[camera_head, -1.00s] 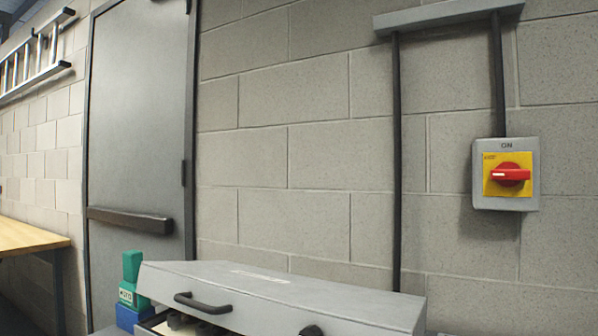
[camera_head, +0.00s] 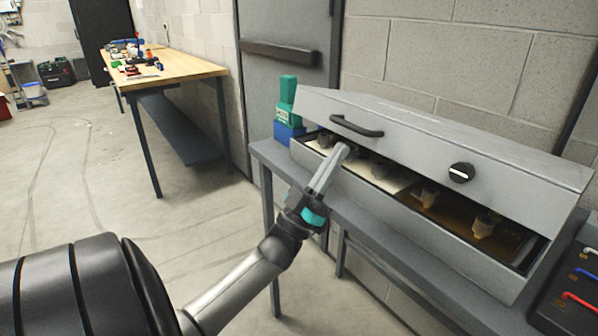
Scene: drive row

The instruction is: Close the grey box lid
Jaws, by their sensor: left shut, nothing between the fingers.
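The grey box (camera_head: 420,222) stands on a grey bench. Its lid (camera_head: 410,125) is partly raised, leaving a long dark gap along the front. The lid has a black handle (camera_head: 356,126) at the left and a round black knob (camera_head: 461,173) at the right. Inside, several small fittings sit on a pale, brownish base. My left gripper (camera_head: 342,151) is shut and empty. Its tips show just below the handle, at the gap's left part; whether they touch the lid or reach inside I cannot tell. My right gripper is not in view.
Green and blue blocks (camera_head: 287,104) stand stacked beside the box's left end. A dark case with coloured handles (camera_head: 578,285) is close at its right. The bench edge (camera_head: 262,152) runs below the box. A wooden table (camera_head: 185,72) stands far left; the floor between is clear.

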